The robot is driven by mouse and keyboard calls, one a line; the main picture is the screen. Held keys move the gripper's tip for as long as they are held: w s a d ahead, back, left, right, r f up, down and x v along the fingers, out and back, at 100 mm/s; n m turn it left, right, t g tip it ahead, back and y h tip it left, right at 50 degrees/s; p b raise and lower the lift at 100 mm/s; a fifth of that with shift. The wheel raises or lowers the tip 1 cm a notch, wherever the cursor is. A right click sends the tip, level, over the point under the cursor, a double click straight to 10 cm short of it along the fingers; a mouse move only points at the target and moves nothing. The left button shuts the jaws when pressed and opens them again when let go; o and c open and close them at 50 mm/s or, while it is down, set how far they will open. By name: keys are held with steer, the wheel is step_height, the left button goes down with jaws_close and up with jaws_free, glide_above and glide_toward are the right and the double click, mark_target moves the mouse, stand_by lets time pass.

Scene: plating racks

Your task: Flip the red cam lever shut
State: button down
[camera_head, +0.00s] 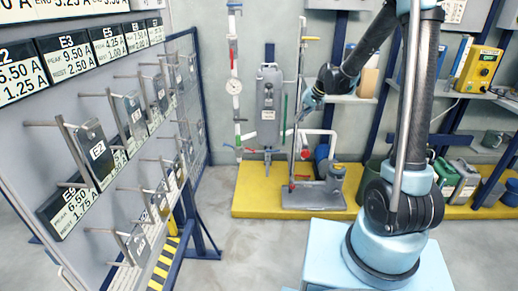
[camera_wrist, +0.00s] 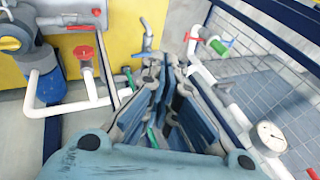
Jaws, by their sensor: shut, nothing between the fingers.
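Several red handles show; I cannot tell for sure which is the cam lever. In the wrist view a red lever (camera_wrist: 193,38) sticks up beside the green handle (camera_wrist: 218,47), ahead and right of my fingertips. A red knob (camera_wrist: 83,51) is to the left. My gripper (camera_wrist: 167,62) is shut and empty, apart from these handles. In the head view my gripper (camera_head: 299,118) is small, before the pipework.
A round gauge (camera_wrist: 270,136) and white pipe lie right of my gripper. A grey pump base (camera_head: 312,196) stands on the yellow platform (camera_head: 262,205). A rack (camera_head: 75,110) with hanging plates and labels fills the left. Bare floor lies between.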

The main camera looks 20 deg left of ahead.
steer(key=w+a+f+y, duration=0.1)
steer(key=w+a+f, duration=0.4)
steer(key=a+f, duration=0.6)
steer(key=shift+a+f+g, duration=0.15)
steer(key=shift+a+g, duration=0.25)
steer(key=shift+a, duration=0.8)
steer(key=s+x, duration=0.1)
steer(key=x, duration=1.3)
steer(key=shift+w+a, duration=0.25)
steer(key=shift+w, duration=0.2)
steer(key=shift+d, duration=0.1)
